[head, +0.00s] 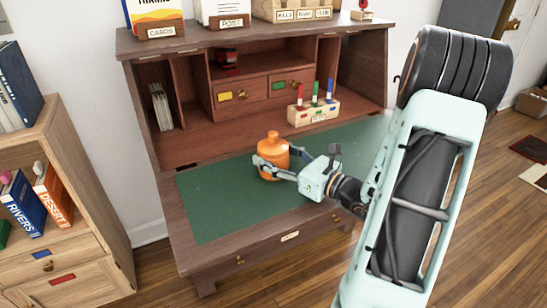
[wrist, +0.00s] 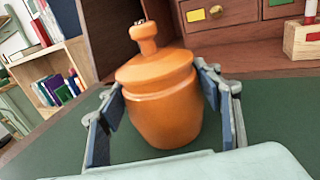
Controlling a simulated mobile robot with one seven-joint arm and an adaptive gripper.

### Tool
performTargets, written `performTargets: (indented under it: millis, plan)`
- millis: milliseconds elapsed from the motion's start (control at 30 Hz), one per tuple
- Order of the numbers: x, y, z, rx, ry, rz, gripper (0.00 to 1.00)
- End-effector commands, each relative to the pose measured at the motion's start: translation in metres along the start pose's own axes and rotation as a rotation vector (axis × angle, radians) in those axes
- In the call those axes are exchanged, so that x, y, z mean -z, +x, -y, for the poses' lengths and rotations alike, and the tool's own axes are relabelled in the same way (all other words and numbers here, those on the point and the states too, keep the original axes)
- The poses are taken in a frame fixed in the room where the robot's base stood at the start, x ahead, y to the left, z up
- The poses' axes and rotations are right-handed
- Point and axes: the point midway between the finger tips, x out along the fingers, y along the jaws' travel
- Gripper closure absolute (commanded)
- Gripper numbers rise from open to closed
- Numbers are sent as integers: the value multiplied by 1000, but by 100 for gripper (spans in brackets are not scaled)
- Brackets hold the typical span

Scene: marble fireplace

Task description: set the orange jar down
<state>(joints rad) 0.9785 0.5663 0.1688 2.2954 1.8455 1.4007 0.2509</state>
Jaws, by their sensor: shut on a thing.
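The orange jar (head: 272,157) has a lid with a knob and is upright at the green writing surface (head: 215,203) of the wooden desk. My gripper (head: 274,165) is shut on the jar, coming from the right. In the wrist view the jar (wrist: 161,95) sits between the two fingers, one pad on each side of its body. The jar's base is close to the green surface; I cannot tell whether it touches.
A pen block (head: 313,112) with red, green and blue pens stands at the back right of the desk. Small drawers (head: 238,95) and upright papers (head: 160,107) are behind. A bookshelf (head: 60,205) stands at the left. The green surface around the jar is clear.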

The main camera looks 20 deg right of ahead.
Motion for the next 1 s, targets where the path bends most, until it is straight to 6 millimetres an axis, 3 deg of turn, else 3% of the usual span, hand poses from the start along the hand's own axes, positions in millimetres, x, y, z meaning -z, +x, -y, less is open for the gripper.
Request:
performTargets:
  millis: [300,333,467,833,1000]
  plan:
    - [1,0,0,-1,-2,3,75]
    - [1,0,0,-1,-2,1,38]
    - [1,0,0,-1,-2,1,23]
    - [-3,-2,0,0,-2,1,23]
    - [-3,-29,1,4,0,-1,23]
